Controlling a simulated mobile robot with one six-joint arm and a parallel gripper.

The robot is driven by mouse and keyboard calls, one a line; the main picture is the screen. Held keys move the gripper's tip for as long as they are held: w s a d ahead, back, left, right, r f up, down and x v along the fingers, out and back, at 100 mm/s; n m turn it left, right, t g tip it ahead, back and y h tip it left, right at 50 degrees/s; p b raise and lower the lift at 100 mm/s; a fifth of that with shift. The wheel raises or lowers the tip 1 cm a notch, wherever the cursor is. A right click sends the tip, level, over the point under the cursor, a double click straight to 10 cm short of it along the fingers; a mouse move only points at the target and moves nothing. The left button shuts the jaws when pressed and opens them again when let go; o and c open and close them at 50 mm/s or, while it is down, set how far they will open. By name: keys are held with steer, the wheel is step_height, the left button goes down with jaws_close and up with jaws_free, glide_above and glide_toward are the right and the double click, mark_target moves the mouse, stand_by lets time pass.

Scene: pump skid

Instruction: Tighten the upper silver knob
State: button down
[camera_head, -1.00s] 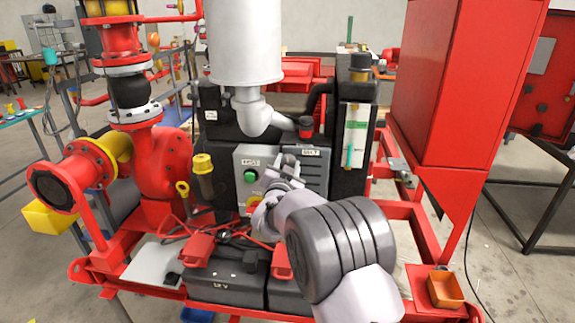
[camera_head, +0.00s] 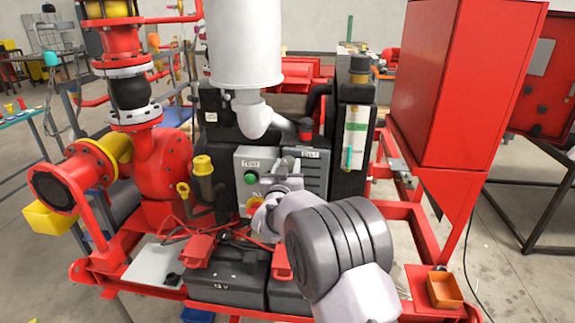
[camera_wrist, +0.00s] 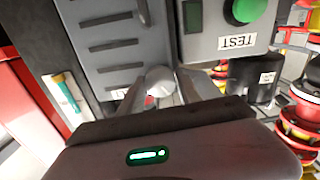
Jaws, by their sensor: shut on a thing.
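My gripper (camera_wrist: 163,92) is shut on a silver knob (camera_wrist: 158,78) at the front of the grey control box. The knob's rounded pale end shows between the two fingers in the wrist view. In the head view my gripper (camera_head: 284,166) reaches the box just right of the green button (camera_head: 250,177), and my arm hides much of the knob and the panel below it. The panel's TEST label (camera_wrist: 237,42) appears upside down in the wrist view.
A louvred grey panel (camera_wrist: 105,45) lies beside the knob. A sight gauge with a teal part (camera_head: 347,157) stands to the right. A yellow-capped pipe (camera_head: 203,166) is at the left, black battery boxes (camera_head: 225,283) below, and a red cabinet (camera_head: 440,90) farther right.

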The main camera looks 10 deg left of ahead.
steer(key=n+p, duration=0.1)
steer(key=n, duration=0.2)
steer(key=shift+n, duration=0.4)
steer(key=n+p, duration=0.1)
steer(key=n, duration=0.2)
steer(key=shift+r+n+p, duration=0.1)
steer(key=shift+n+p, duration=0.2)
steer(key=shift+p, duration=0.05)
steer(key=n+p, duration=0.1)
steer(key=n, duration=0.2)
steer(key=shift+n+p, duration=0.35)
steer(key=shift+n, duration=0.05)
steer(key=n+p, duration=0.1)
steer(key=n, duration=0.2)
steer(key=shift+p, duration=0.35)
steer(key=n+p, duration=0.1)
steer(key=n, duration=0.3)
steer(key=shift+p, duration=0.3)
steer(key=n+p, duration=0.1)
steer(key=n, duration=0.2)
steer(key=shift+n+p, duration=0.3)
steer(key=shift+n, duration=0.1)
steer(key=n+p, duration=0.2)
steer(key=n, duration=0.4)
